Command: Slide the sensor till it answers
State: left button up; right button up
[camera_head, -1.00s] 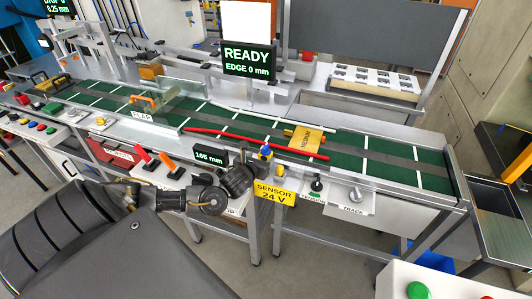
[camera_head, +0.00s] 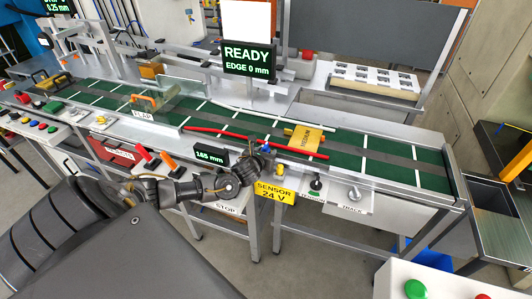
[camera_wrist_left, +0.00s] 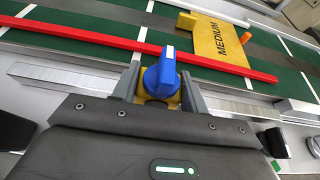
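The sensor, with a blue knob (camera_wrist_left: 162,75) on a yellow base, is at the near edge of the conveyor, above the yellow "SENSOR 24 V" label (camera_head: 273,192). My left gripper (camera_head: 264,152) is at the sensor. In the left wrist view its fingers (camera_wrist_left: 160,88) stand on both sides of the yellow base, with no clear gap, and look shut on it. The small display (camera_head: 211,156) beside it seems to read 165 mm. The large screen (camera_head: 249,61) reads "READY, EDGE 0 mm". My right gripper is not in view.
A yellow "MEDIUM" plate (camera_head: 304,139) lies on the green belt (camera_head: 385,162) beyond a red rail (camera_head: 231,135). Orange and red levers (camera_head: 168,160) stand left of the display. Knobs (camera_head: 355,193) stand to the right on the near edge.

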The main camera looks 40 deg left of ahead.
pick_arm(q)
jog(key=c, duration=0.8)
jog(key=shift+o, duration=0.2)
jog(key=d, duration=0.2)
jog(key=w+d, duration=0.1)
jog(key=d, duration=0.1)
jog(key=shift+w, duration=0.2)
jog(key=o, duration=1.4)
jog(key=shift+s+a, duration=0.1)
jog(key=shift+a, duration=0.05)
jog(key=v, duration=1)
jog(key=shift+s+r, duration=0.15)
jog(key=shift+s, duration=0.15)
